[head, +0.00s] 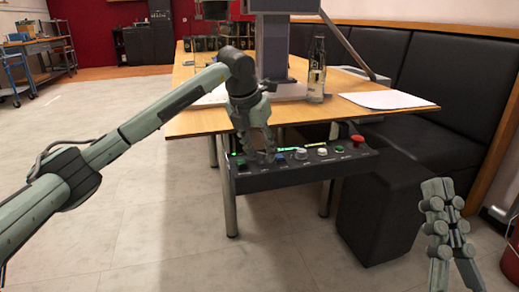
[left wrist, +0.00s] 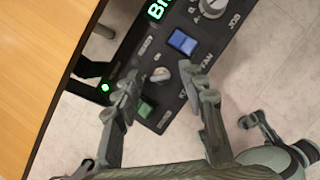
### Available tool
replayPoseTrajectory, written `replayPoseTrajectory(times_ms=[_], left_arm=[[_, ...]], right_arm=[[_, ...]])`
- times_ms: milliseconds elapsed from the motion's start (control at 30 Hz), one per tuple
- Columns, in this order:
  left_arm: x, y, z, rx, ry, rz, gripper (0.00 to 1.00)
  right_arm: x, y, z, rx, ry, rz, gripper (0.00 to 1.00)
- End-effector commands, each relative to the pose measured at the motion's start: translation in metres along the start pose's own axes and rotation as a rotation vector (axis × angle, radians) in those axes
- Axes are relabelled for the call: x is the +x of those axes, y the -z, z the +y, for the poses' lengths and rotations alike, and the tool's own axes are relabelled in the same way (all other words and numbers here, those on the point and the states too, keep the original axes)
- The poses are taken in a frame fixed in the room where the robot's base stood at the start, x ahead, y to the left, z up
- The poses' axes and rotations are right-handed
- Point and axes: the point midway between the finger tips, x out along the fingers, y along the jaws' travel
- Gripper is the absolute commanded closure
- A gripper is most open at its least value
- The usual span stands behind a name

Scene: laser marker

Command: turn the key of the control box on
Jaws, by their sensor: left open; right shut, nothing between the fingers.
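The control box (head: 300,176) is a dark panel under the front edge of the table, with several knobs and buttons. In the left wrist view its panel (left wrist: 233,45) shows a small silver key switch (left wrist: 160,72) between a blue rocker switch (left wrist: 182,42) and a green button (left wrist: 146,106). My left gripper (head: 258,148) is over the left part of the box, pointing down. In the left wrist view the left gripper (left wrist: 162,88) is open, its fingertips on either side of the key, with no clear contact. My right gripper (head: 437,188) is shut and empty at the right, away from the box.
A red emergency button (head: 357,140) is on the box's right end. The wooden table (head: 195,122) carries a marker machine column (head: 273,50), a bottle (head: 316,70) and white paper (head: 388,100). A black bench (head: 455,95) stands behind. The floor at front left is clear.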

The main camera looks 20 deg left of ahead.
Motion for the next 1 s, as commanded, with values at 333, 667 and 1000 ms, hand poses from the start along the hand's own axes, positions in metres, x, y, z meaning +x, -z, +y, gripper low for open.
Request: replayPoseTrajectory(times_ms=[333, 667, 1000], left_arm=[[0.0, 0.0, 0.0, 0.0, 0.0, 0.0, 0.96], [-0.001, 0.0, 0.0, 0.014, 0.006, -0.001, 1.0], [-0.003, -0.002, 0.002, 0.174, 0.073, -0.001, 1.0]], right_arm=[[0.0, 0.0, 0.0, 0.0, 0.0, 0.0, 1.0], [0.001, -0.001, 0.0, 0.0, 0.0, -0.008, 1.0], [0.001, -0.021, -0.004, 0.012, 0.002, -0.152, 1.0]])
